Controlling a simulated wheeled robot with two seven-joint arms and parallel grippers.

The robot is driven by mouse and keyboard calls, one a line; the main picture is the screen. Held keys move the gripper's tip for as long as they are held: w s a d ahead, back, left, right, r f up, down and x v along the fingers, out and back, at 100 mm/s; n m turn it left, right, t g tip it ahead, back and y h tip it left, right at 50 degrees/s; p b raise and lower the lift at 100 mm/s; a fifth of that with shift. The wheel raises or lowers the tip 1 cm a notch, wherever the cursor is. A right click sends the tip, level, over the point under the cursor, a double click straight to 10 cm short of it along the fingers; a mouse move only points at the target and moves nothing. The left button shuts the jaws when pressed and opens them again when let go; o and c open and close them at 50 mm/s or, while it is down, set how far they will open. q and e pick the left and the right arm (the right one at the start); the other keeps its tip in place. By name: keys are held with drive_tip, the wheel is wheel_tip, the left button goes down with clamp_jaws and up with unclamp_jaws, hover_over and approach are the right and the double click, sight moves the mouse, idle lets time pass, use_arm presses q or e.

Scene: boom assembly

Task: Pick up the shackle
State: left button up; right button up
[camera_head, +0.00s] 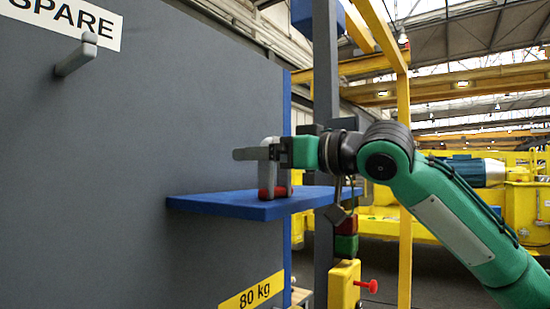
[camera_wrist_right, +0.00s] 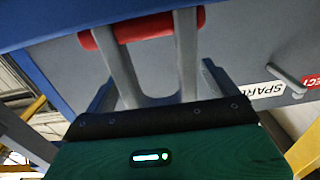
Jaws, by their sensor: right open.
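The shackle (camera_head: 269,177) stands on the blue shelf (camera_head: 230,205), with a grey bow on top and a red pin low down. In the right wrist view the grey bow (camera_wrist_right: 188,55) and the red pin (camera_wrist_right: 150,25) show close in front of the gripper. My right gripper (camera_head: 255,153) is at the height of the bow's upper part. In the wrist view its dark fingers (camera_wrist_right: 157,85) are apart, one on each side of the bow, with gaps between. My left gripper is not in view.
A grey panel rises behind the shelf, with a SPARE label (camera_head: 62,16) and a grey peg (camera_head: 75,58). An 80 kg label (camera_head: 252,293) is below the shelf. A dark post (camera_head: 326,60) and a yellow box with a red knob (camera_head: 344,285) stand near my right arm.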

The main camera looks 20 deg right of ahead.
drive_tip(key=shift+w+a, duration=0.25)
drive_tip(key=shift+w, duration=0.05)
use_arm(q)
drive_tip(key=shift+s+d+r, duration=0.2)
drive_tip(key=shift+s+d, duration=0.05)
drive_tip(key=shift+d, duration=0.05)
use_arm(e)
drive_tip(key=shift+d, duration=0.1)
drive_tip(key=shift+s+d, duration=0.1)
drive_tip(key=c, duration=0.3)
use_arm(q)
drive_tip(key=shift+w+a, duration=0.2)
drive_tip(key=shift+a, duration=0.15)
use_arm(e)
drive_tip(key=c, duration=1.2)
drive_tip(key=shift+r, duration=0.15)
drive_tip(key=shift+r, duration=0.45)
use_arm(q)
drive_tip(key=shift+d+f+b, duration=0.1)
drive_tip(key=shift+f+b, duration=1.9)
use_arm(e)
wheel_tip(320, 180, up, 19)
